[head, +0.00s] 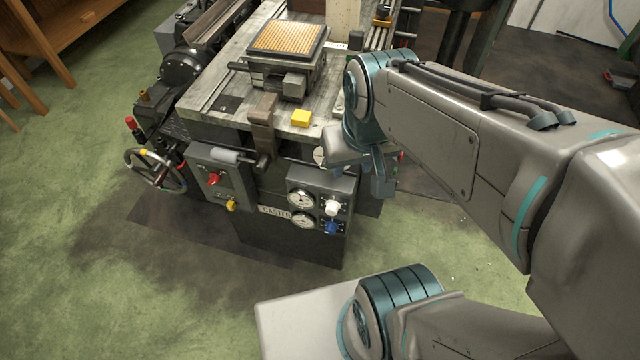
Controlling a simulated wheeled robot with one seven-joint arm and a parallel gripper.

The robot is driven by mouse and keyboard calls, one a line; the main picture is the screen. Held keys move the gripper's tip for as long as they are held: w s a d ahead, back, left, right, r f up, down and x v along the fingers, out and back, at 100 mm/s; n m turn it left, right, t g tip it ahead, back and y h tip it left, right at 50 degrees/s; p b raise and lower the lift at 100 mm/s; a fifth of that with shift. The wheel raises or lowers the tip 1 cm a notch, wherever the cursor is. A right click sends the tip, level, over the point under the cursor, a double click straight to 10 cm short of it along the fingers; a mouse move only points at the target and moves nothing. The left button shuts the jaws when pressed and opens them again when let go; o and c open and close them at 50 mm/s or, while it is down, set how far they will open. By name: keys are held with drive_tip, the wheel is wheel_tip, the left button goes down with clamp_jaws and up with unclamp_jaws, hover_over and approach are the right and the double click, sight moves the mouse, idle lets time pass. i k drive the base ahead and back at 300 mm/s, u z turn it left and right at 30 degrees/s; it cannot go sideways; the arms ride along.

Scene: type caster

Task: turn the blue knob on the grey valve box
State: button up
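The blue knob (331,228) sits low on the right part of the grey valve box (312,180), on the front of the type caster. A white knob (332,207) is just above it, and two round gauges (301,200) are to its left. My gripper (382,186) is above and to the right of the blue knob, apart from it, near the box's upper right edge. My arm's wrist hides part of the machine behind it. Whether the fingers are open or shut is too small and turned away to see.
Left of the valve box, a grey panel carries a red knob (214,179) and a yellow knob (231,205). A handwheel (155,169) stands farther left. A yellow block (301,118) lies on the machine top. Green floor (200,290) in front is open.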

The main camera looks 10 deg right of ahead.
sight(331, 227)
drive_tip(key=u, duration=0.2)
drive_tip(key=k, duration=0.25)
drive_tip(key=u, duration=0.95)
drive_tip(key=k, duration=1.05)
drive_tip(key=u, duration=0.15)
drive_tip(key=i, duration=0.7)
drive_tip(key=z, duration=0.55)
